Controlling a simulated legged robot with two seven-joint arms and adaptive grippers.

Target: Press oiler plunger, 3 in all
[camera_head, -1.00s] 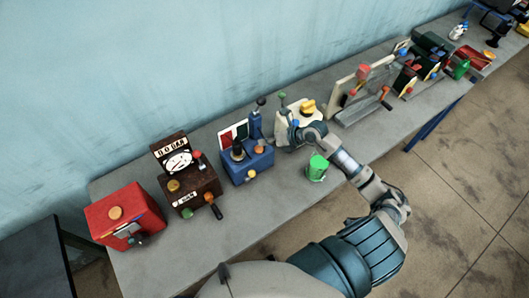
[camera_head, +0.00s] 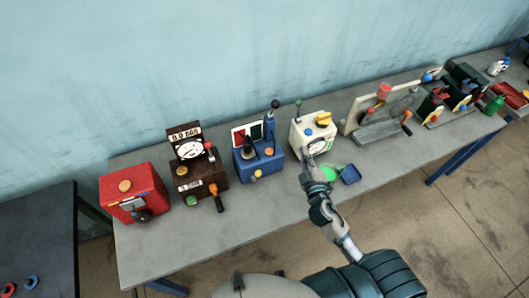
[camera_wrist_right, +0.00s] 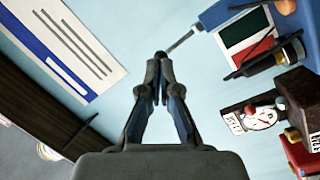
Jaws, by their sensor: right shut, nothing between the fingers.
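My left gripper is not in view.
To the left stand a blue box (camera_head: 258,165), a brown gauge box (camera_head: 205,178) and a red box (camera_head: 133,190). A grey vise-like device (camera_head: 380,125) stands to the right. The table's front left is clear.

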